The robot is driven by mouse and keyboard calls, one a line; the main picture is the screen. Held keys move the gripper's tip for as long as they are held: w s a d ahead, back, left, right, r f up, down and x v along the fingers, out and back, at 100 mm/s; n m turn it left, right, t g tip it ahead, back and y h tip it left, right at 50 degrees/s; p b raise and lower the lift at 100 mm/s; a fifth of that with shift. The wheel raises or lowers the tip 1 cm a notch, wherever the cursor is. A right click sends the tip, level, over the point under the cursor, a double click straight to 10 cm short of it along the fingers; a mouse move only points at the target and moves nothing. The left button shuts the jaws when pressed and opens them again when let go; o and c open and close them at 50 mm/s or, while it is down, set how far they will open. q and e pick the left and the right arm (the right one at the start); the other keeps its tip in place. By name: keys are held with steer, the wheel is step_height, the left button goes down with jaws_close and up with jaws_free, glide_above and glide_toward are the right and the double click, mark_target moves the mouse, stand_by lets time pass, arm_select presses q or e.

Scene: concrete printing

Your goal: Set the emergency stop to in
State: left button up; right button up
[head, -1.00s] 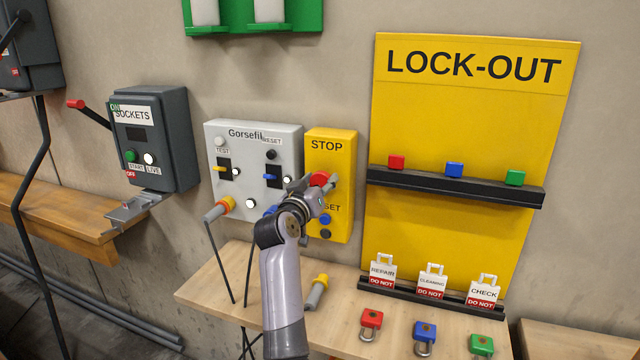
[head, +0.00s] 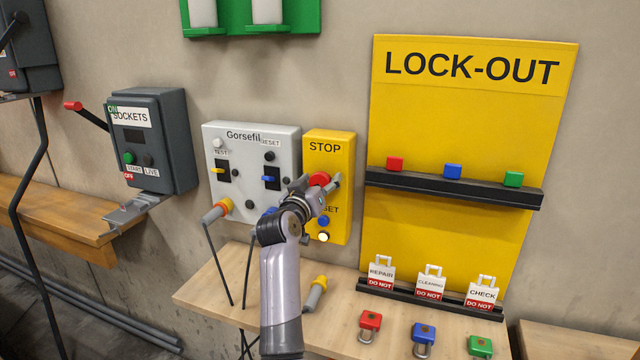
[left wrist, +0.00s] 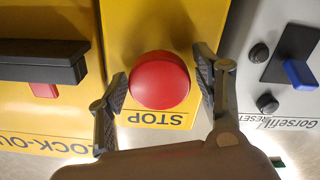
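The red emergency stop button (head: 318,179) sits on the yellow STOP box (head: 343,150), and it fills the middle of the left wrist view (left wrist: 160,80). My left gripper (head: 321,184) is at the button. In the left wrist view its two fingers (left wrist: 161,84) stand apart on either side of the button, with small gaps showing. How far in the button sits is hard to judge. A blue reset button (head: 323,221) and a lit white lamp (head: 323,237) are lower on the box. My right gripper is not in view.
The grey Gorsefil panel (head: 284,139) adjoins the box on the left, its lamps dark. The yellow LOCK-OUT board (head: 470,110) is close on the right. A wooden shelf (head: 215,290) with padlocks lies below. The SOCKETS box (head: 170,130) hangs farther left.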

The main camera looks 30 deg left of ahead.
arm_select(q)
steer(key=shift+s, duration=0.2)
steer(key=v, duration=1.2)
steer(key=shift+w+d+r, duration=0.1)
